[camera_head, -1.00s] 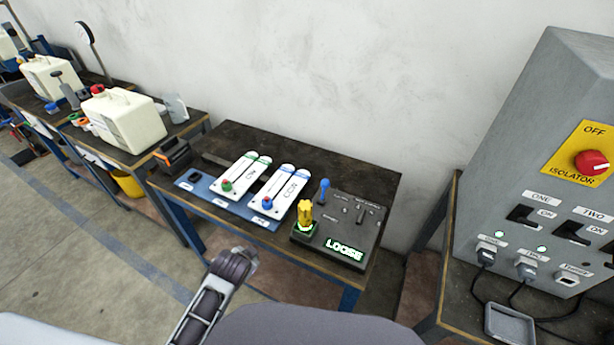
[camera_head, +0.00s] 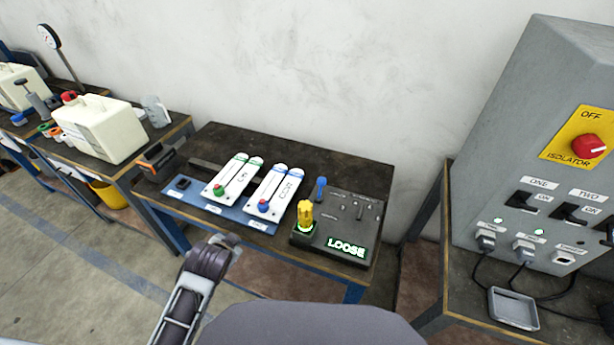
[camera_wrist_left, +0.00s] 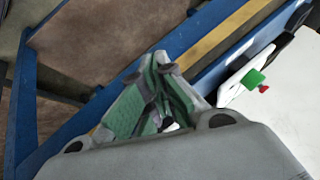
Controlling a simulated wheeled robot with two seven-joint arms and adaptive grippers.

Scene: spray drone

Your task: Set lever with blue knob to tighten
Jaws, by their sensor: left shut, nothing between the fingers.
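The lever with the blue knob (camera_head: 320,189) stands upright at the back left of a dark grey control box (camera_head: 355,210). The box's lit display (camera_head: 346,248) reads LOOSE. A yellow fitting (camera_head: 305,215) stands on the box just in front of the lever. My left gripper (camera_head: 229,244) is low in front of the table, left of the box and well apart from the lever. In the left wrist view its fingers (camera_wrist_left: 158,75) are shut and empty, near the table's blue frame. My right gripper is not in view.
A blue mat (camera_head: 180,193) left of the box holds two white slider panels (camera_head: 236,178) with green and blue knobs. A grey isolator cabinet (camera_head: 500,150) stands on the right. Another bench (camera_head: 175,133) with white canisters is on the left. Floor shows in front.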

